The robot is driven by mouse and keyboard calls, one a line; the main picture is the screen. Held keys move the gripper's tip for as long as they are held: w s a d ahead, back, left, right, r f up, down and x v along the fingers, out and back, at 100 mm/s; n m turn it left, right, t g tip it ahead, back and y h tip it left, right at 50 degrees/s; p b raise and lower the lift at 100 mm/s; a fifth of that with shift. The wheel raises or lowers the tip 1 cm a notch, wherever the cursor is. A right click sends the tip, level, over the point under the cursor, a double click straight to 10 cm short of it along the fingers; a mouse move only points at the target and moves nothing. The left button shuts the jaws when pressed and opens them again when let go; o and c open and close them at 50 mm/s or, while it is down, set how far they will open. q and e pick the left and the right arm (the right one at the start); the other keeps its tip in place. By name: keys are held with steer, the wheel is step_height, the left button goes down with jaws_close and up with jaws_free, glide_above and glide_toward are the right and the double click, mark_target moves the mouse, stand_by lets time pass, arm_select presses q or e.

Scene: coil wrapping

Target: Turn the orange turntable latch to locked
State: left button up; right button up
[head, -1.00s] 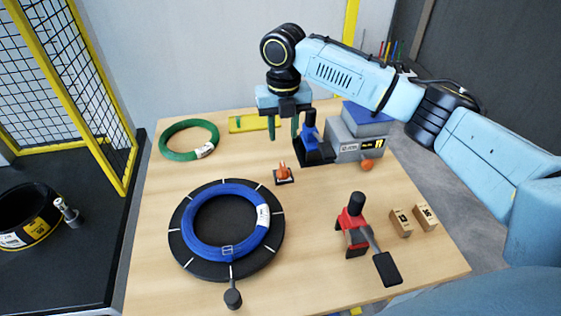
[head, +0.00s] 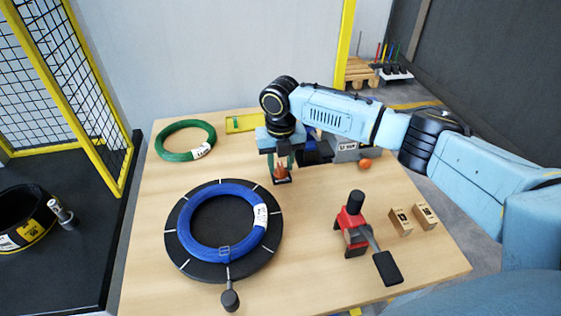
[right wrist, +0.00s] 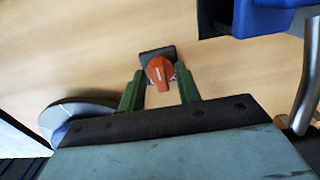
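The orange turntable latch (head: 281,172) stands on a small dark base behind and right of the black turntable (head: 190,255). It also shows in the right wrist view (right wrist: 160,70), its knob pointing roughly along the gripper's direction. My right gripper (head: 283,162) is above the latch. In the right wrist view, its green fingers (right wrist: 160,92) are apart, one on each side of the latch, with gaps between. Whether they reach down to the knob's height is hard to tell. A blue coil (head: 187,236) with a white label lies on the turntable. My left gripper is not in view.
A red tool (head: 352,222) with a black lever stands front right, beside small cardboard boxes (head: 400,221). A green coil (head: 183,155) lies back left. A blue-and-black device (head: 312,150) stands just right of my right gripper. The table middle is clear.

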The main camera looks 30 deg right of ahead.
jaws_close()
steer(key=shift+r+m+p, duration=0.15)
steer(key=shift+m+p, duration=0.15)
steer(key=shift+p, duration=0.35)
steer(key=m+p, duration=0.5)
steer(key=p, duration=0.2)
steer(key=shift+r+m, duration=0.1)
steer(key=shift+m, duration=0.2)
steer(key=m+p, duration=0.4)
steer(key=m, duration=0.1)
steer(key=shift+s+d, duration=0.1)
steer(key=m+p, duration=0.2)
steer(key=m, duration=0.2)
steer(key=shift+s+d+f+m+p, duration=0.1)
steer(key=shift+f+m+p, duration=0.1)
steer(key=shift+m+p, duration=0.75)
steer(key=shift+m, duration=0.55)
